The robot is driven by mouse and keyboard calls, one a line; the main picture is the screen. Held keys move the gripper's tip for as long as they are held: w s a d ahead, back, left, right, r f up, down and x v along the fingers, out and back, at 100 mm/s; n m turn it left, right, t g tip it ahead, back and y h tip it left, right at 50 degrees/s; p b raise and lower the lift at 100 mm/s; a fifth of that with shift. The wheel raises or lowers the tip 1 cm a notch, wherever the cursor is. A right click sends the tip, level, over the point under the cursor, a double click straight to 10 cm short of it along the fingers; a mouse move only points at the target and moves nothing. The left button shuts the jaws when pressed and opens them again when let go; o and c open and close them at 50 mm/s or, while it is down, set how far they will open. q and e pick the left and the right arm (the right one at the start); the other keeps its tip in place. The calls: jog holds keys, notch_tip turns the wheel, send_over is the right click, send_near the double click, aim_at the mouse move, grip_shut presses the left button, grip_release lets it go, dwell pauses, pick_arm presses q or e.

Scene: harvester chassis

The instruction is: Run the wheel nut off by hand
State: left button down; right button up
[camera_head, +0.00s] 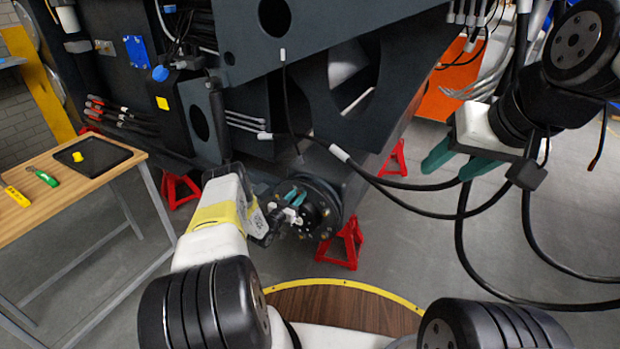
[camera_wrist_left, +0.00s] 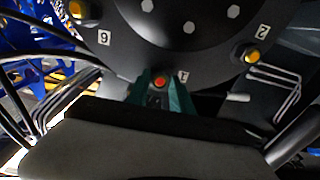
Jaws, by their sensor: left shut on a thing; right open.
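The black wheel hub (camera_head: 322,209) faces me below the dark chassis. In the left wrist view the hub (camera_wrist_left: 185,32) carries number labels 6, 1 and 2, with yellow-tipped nuts or studs by 6 (camera_wrist_left: 77,9) and 2 (camera_wrist_left: 252,55). My left gripper (camera_head: 296,197) is at the hub's left side. In the left wrist view its green fingers (camera_wrist_left: 160,86) are shut around the red-tipped wheel nut (camera_wrist_left: 160,81) beside label 1. The fingers hide most of that nut. My right gripper (camera_head: 451,162) is open and empty, in the air right of the hub.
Red stands (camera_head: 343,245) are under the chassis. Black hoses (camera_head: 400,184) hang between the chassis and my right arm. A wooden table (camera_head: 62,197) at left holds a black tray (camera_head: 112,152) with a yellow piece, a green tool (camera_head: 46,178) and a yellow item (camera_head: 17,196).

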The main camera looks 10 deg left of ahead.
pick_arm(q)
jog(key=n, duration=0.5)
jog(key=shift+s+a, duration=0.1)
jog(key=shift+s, duration=0.05)
jog(key=n, duration=0.5)
jog(key=shift+f, duration=0.1)
jog(key=n, duration=0.5)
jog(key=shift+s, duration=0.1)
jog(key=n, duration=0.6)
jog(key=shift+s, duration=0.1)
jog(key=shift+s, duration=0.1)
jog(key=c, duration=2)
grip_release()
grip_shut()
